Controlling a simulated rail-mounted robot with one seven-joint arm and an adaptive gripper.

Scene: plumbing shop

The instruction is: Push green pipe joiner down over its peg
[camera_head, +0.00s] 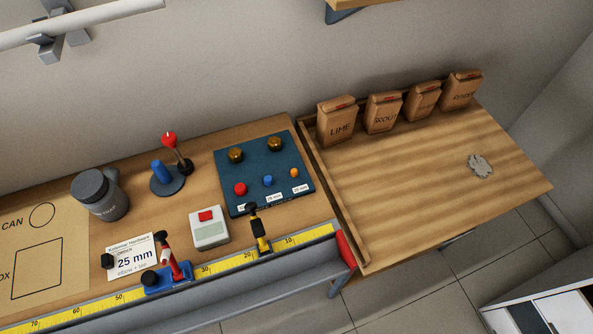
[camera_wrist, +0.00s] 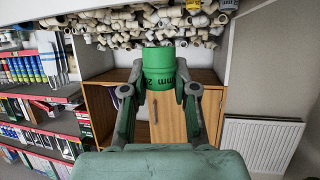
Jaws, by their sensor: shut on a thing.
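A green pipe joiner (camera_wrist: 159,68) with dark printing on its side is between the fingertips of my gripper (camera_wrist: 165,88) in the wrist view. My gripper is shut on it, one finger at each side, and the joiner stands clear of any peg in that view. My gripper does not show in the head view. There, a dark blue board (camera_head: 248,158) on the bench carries several short coloured pegs or knobs and small white labels. A round dark base with a blue upright post (camera_head: 158,173) stands left of the board. I cannot tell which peg is the joiner's.
In the head view, a grey jar (camera_head: 100,194), a white box with a red button (camera_head: 209,228) and a 25 mm card (camera_head: 133,257) share the bench. Brown bags (camera_head: 382,112) line the right tabletop's back. In the wrist view, a wooden cabinet (camera_wrist: 168,117) and pipe fittings (camera_wrist: 110,22) appear behind.

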